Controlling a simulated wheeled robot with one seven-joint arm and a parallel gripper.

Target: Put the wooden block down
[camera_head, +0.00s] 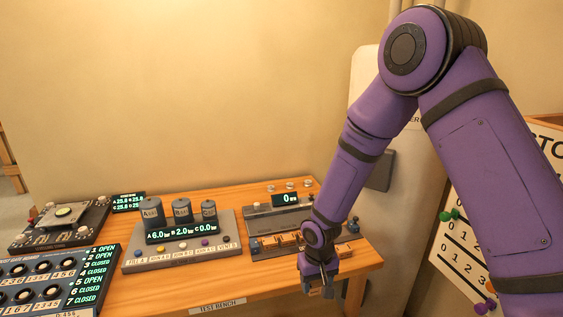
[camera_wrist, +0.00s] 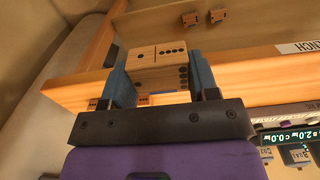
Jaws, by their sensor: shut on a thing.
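The wooden block (camera_wrist: 157,56) is pale, with black pips and a dividing line like a domino. It sits between the two blue fingers of my gripper (camera_wrist: 161,80) in the wrist view, and my gripper is shut on it. In the head view my gripper (camera_head: 319,286) hangs at the front edge of the wooden bench (camera_head: 270,292), near its right end. The block cannot be made out clearly there, and I cannot tell its height against the bench top.
A dark rack (camera_head: 262,246) with several wooden pieces lies behind my gripper, partly hidden by my arm. A grey device (camera_head: 262,224) with a "0" display is behind it. A console (camera_head: 180,257) with three grey cylinders stands left. Bare bench top shows along the front.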

